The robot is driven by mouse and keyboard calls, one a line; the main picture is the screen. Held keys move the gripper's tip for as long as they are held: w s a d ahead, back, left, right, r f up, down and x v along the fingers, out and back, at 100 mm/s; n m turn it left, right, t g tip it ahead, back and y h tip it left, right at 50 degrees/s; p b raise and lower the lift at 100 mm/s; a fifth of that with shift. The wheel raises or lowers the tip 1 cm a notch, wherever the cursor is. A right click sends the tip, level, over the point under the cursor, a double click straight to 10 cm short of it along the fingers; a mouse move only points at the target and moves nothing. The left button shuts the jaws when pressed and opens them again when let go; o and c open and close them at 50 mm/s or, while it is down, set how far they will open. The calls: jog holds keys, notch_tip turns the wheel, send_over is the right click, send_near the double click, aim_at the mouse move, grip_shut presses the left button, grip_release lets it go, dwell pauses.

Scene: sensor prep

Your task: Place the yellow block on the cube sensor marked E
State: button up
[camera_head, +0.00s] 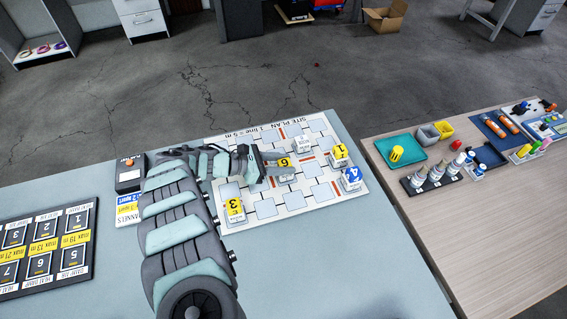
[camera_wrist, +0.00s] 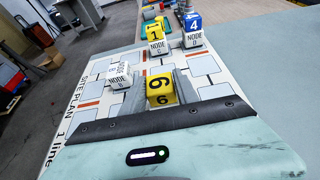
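My gripper (camera_wrist: 160,88) has its two grey fingers against both sides of a yellow block marked 6 (camera_wrist: 161,90). The fingers look closed on it. In the head view this yellow block (camera_head: 284,162) is over the middle of the site plan board (camera_head: 293,209), with part of a white cube (camera_head: 287,178) showing just below it. I cannot tell whether they touch. No mark E is clearly readable on that cube. Another yellow block marked 3 (camera_head: 233,205) stands at the board's left front. A white node cube (camera_wrist: 119,79) with no coloured block on top is left of my gripper in the wrist view.
A yellow block marked 1 (camera_head: 340,151) and a blue block marked 4 (camera_head: 351,175) sit on white node cubes at the board's right. A numbered panel (camera_head: 46,250) lies at the left. A wooden table (camera_head: 470,220) with trays and bottles stands at the right.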

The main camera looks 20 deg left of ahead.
jog(key=o, duration=0.4)
jog(key=shift+r, duration=0.2)
jog(key=shift+a+r+p, duration=0.1)
jog(key=shift+r+p, duration=0.05)
jog(key=shift+p, duration=0.15)
jog(key=p+v, duration=0.1)
jog(key=v, duration=1)
jog(key=shift+s+a, duration=0.3)
